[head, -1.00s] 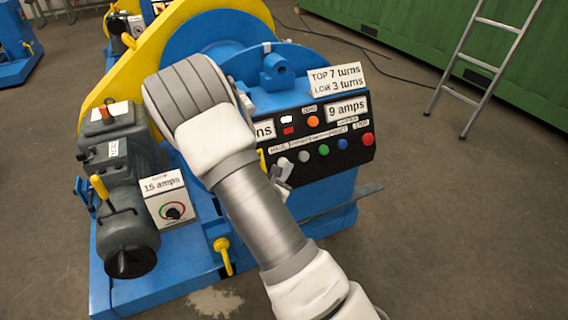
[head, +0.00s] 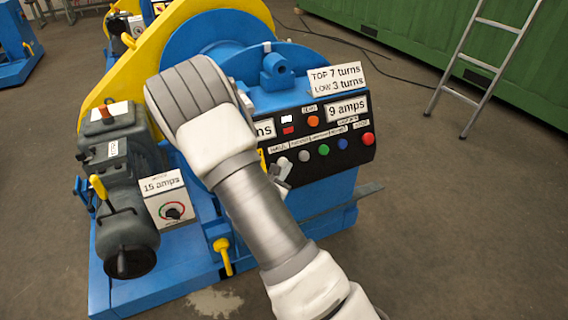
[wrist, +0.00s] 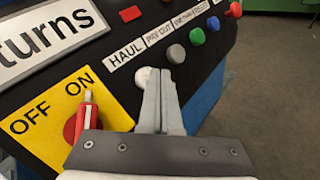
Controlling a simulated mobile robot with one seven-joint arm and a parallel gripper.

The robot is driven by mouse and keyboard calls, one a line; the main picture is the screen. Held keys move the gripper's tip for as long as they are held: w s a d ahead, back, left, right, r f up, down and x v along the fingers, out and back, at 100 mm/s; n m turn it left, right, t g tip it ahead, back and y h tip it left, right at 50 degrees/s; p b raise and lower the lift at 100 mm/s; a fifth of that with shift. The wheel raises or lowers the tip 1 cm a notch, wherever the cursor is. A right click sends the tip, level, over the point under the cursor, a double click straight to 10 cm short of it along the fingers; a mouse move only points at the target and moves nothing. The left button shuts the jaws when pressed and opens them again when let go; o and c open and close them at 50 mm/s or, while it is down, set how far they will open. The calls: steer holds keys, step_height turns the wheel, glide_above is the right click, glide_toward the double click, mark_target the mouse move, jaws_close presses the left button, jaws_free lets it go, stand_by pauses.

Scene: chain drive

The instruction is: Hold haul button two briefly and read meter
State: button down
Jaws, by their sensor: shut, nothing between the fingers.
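My gripper (wrist: 162,75) is shut and empty, its fingertips at the white button (wrist: 147,78) under the HAUL label (wrist: 126,53) in the wrist view. The fingers partly cover that button; I cannot tell whether they press it. In the head view my gripper (head: 281,172) shows only in part behind my arm, at the lower left of the black control panel (head: 350,157). A plate on the panel reads 9 amps (head: 346,109). A plate by the motor reads 15 amps (head: 162,185), above a small dial (head: 172,212) whose setting is too small to read.
Grey (wrist: 176,54), green (wrist: 196,37), blue and red buttons run rightward from the white one. A red switch (wrist: 80,120) on a yellow OFF/ON plate (wrist: 115,112) is close left of my fingers. A ladder (head: 483,65) leans at the right; floor there is clear.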

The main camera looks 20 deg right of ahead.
steer(key=shift+w+f, duration=0.25)
steer(key=shift+w, duration=0.2)
stand_by(2.6)
stand_by(1.3)
steer(key=shift+s+r, duration=0.45)
steer(key=shift+s, duration=0.4)
steer(key=shift+s+d+r+p, duration=0.1)
steer(key=shift+s+r+p, duration=0.2)
steer(key=shift+s, duration=0.45)
steer(key=shift+s+a+r+p, duration=0.1)
steer(key=shift+s+r+p, duration=0.1)
steer(key=shift+s+r, duration=0.4)
steer(key=shift+s+d+r+p, duration=0.1)
steer(key=shift+s+r+p, duration=0.15)
steer(key=shift+s, duration=0.65)
